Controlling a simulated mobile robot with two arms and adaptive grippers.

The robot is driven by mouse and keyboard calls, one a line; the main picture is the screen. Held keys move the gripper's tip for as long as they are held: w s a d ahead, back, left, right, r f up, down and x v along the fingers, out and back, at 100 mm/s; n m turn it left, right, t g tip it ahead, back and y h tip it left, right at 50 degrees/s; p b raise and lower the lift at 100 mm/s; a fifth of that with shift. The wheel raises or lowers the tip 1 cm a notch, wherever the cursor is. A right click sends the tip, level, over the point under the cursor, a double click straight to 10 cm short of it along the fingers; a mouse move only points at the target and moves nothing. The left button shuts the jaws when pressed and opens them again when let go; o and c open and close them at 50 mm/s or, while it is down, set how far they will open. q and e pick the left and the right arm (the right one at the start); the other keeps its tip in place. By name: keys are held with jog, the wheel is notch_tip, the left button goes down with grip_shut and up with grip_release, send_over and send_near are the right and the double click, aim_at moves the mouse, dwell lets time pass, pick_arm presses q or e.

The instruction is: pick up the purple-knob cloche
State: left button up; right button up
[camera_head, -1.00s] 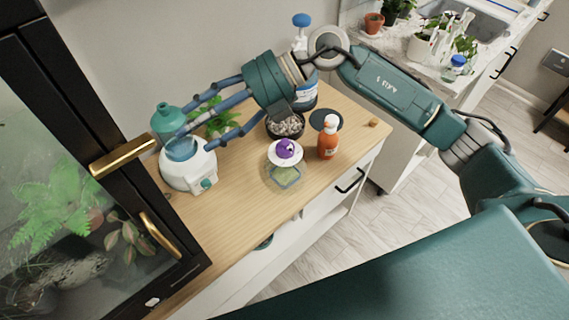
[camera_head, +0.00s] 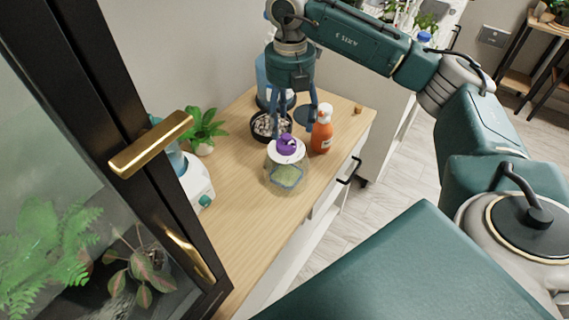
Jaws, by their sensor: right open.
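The purple-knob cloche (camera_head: 286,166) stands upright on the wooden cabinet top, near its front edge. It is a clear glass cover with a white top and a purple knob, and something pale green shows inside. My right gripper (camera_head: 294,125) points down just above and behind the knob in the picture. Its fingers are spread and nothing is between them. I cannot tell whether a fingertip touches the cloche. My left gripper is not in view.
A potted plant (camera_head: 204,131) and a white-and-teal device (camera_head: 196,181) stand left. A black-framed glass cabinet (camera_head: 105,110) fills the left. The front-left wooden top is clear.

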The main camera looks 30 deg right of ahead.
aim_at(286, 135)
jog(key=shift+a+f, duration=0.1)
jog(key=shift+f, duration=0.3)
jog(key=shift+w+a+f, duration=0.1)
jog(key=shift+a+f, duration=0.05)
jog(key=shift+f, duration=0.05)
notch_tip(286, 135, down, 4)
jog(key=shift+a+f+p, duration=0.15)
jog(key=shift+f+p, duration=0.1)
jog(key=shift+p, duration=0.65)
jog(key=shift+f, duration=0.2)
jog(key=c, duration=1.5)
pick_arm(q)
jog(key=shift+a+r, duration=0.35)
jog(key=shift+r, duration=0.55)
pick_arm(e)
grip_shut()
